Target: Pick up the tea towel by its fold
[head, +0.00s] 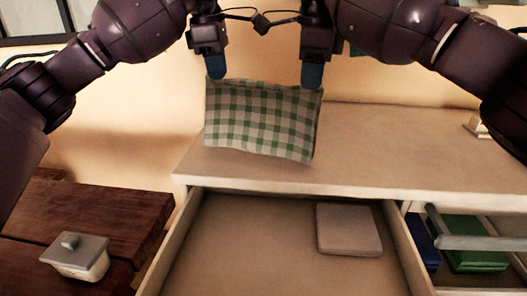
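The tea towel (262,122) is green-and-white checked and looks folded. It hangs nearly upright in front of the counter's back area, its top edge between my two grippers. My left gripper (216,68) has its blue fingertips on the towel's top left corner. My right gripper (312,76) has its blue fingertips on the top right corner. Both look shut on the towel, with the fingers seen edge-on. The towel's lower edge is over the countertop (380,150); whether it touches the surface is hard to tell.
Below the counter an open drawer (240,240) holds a folded beige cloth (348,229). To the right, a railed compartment holds a green folded cloth (474,256) and a blue one (422,242). A lidded white container (77,256) stands on the dark wooden bench (85,215) at left.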

